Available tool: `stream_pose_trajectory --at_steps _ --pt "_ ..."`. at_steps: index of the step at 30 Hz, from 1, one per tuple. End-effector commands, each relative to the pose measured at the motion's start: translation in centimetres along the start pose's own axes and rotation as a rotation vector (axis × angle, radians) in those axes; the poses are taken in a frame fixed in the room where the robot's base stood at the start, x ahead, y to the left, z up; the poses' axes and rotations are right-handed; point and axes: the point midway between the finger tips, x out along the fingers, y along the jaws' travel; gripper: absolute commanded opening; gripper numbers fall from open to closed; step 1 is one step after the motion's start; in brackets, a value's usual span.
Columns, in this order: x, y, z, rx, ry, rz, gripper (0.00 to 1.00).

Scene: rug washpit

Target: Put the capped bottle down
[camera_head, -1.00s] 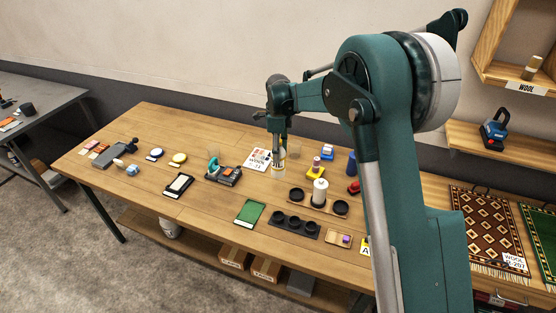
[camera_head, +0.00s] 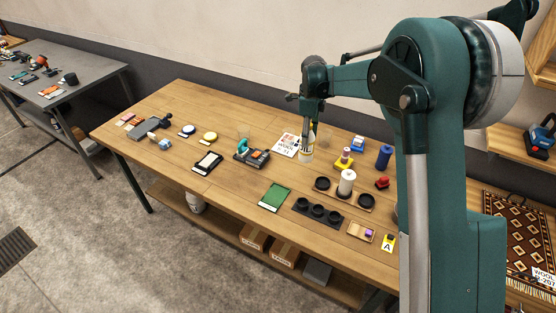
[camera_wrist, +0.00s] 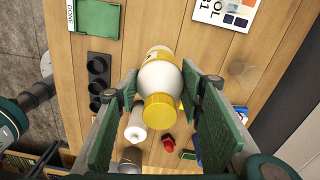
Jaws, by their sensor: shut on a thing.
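The capped bottle (camera_wrist: 161,74) has a white body and a yellow cap; its cap faces the camera in the wrist view. My gripper (camera_wrist: 160,84) is shut on it, with a green-padded finger at each side. In the head view the bottle (camera_head: 306,155) hangs from my gripper (camera_head: 308,138), about upright, beside the white printed card (camera_head: 287,145). I cannot tell whether its base touches the wooden table (camera_head: 225,108).
A clear glass (camera_head: 325,138) stands close right of the bottle. A white bottle (camera_head: 346,183) stands in a wooden holder with dark cups. Bare wood lies toward the front.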

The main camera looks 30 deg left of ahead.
Motion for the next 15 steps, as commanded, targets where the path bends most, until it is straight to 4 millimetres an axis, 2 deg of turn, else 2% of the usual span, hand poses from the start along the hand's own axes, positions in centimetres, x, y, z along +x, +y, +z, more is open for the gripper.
stream_pose_trajectory --at_steps 8,15 --pt "-0.1 2.4 3.7 -0.001 0.0 0.0 0.16" --pt "-0.2 6.7 9.3 0.002 0.0 0.001 0.16"
